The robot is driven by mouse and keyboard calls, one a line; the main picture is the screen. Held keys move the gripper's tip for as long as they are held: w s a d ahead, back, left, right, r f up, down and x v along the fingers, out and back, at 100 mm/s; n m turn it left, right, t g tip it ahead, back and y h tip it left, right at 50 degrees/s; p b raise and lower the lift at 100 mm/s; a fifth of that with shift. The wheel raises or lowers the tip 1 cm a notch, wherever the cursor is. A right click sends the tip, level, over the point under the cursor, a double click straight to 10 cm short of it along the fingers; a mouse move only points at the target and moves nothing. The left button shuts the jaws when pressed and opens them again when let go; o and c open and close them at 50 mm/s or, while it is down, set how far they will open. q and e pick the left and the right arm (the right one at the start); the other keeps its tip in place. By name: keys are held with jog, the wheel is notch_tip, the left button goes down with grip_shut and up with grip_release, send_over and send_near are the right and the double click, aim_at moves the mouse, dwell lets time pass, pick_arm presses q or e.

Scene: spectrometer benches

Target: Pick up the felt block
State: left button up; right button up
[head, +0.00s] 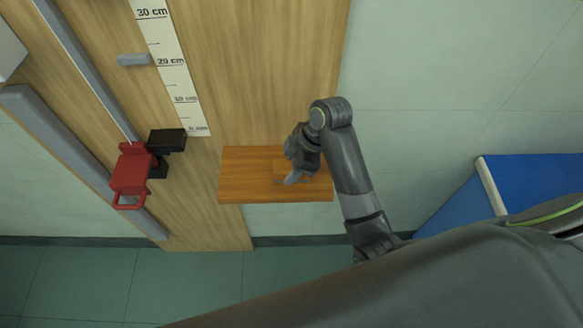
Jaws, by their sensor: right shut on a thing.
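My right gripper (297,178) is over the orange-brown wooden shelf (243,185), with its fingers shut on a small brown block (281,173). The block is close to the shelf in colour and partly hidden by the fingers. I cannot tell whether it touches the shelf, nor can I make out a felt texture on it. My left gripper is not in view.
Left of the shelf are a red carriage with a handle (131,174) and a black block (167,140) beside a grey rail (75,150). A centimetre scale (170,62) and a small grey piece (133,60) are on the wooden panel. A blue-topped unit (535,180) stands right.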

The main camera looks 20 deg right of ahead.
jog(key=shift+r, duration=0.6)
notch_tip(320, 180, up, 9)
jog(key=p, duration=0.7)
jog(key=shift+p, duration=0.35)
jog(key=shift+f, duration=0.1)
